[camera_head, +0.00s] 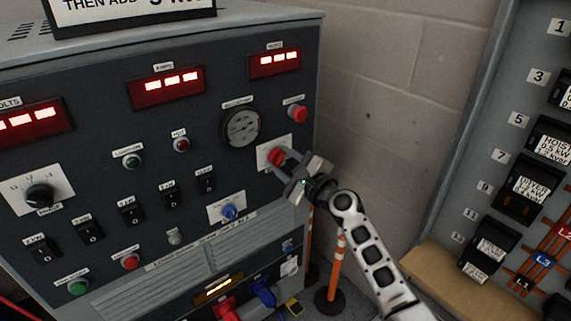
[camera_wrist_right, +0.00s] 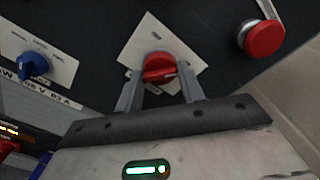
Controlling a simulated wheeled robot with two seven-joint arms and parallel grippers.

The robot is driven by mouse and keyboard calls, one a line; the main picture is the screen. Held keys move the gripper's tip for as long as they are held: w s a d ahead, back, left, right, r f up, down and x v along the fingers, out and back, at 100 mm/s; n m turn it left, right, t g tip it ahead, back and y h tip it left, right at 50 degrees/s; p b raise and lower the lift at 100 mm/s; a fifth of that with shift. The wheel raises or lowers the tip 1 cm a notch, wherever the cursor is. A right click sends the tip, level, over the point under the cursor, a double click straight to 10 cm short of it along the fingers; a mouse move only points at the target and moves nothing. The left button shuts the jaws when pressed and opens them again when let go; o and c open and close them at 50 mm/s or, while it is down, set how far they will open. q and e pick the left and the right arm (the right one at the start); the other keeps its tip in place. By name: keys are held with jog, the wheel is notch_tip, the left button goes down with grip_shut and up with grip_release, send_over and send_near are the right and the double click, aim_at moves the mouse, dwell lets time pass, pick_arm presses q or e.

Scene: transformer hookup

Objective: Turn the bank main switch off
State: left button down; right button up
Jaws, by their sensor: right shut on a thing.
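The bank main switch is a red rotary knob (camera_head: 276,156) on a pale square plate, at the right side of the dark grey panel. My right gripper (camera_head: 280,158) reaches it from the right and is shut on the knob. In the right wrist view the red knob (camera_wrist_right: 159,67) sits between the two fingers of my right gripper (camera_wrist_right: 160,88). The knob's grip bar looks roughly level in that view. The lettering on its plate is too small to read. My left gripper is not in view.
A red mushroom button (camera_head: 297,113) sits above the knob, and it shows at right in the wrist view (camera_wrist_right: 261,38). A blue knob (camera_head: 229,211) is lower left. A round gauge (camera_head: 241,127) is upper left. A breaker board (camera_head: 520,150) stands right; orange posts (camera_head: 335,270) stand below.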

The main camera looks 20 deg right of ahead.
jog(key=n+b, duration=0.1)
jog(key=n, duration=0.3)
jog(key=shift+f+b, duration=0.15)
jog(key=shift+b, duration=0.15)
jog(key=n+b, duration=0.1)
jog(key=n, duration=0.7)
jog(key=shift+b, duration=0.4)
jog(key=shift+n, duration=2.2)
jog(key=o, duration=1)
jog(key=shift+c, duration=0.2)
jog(key=shift+s, duration=0.1)
jog(key=v, duration=1.6)
jog(key=shift+r, duration=0.2)
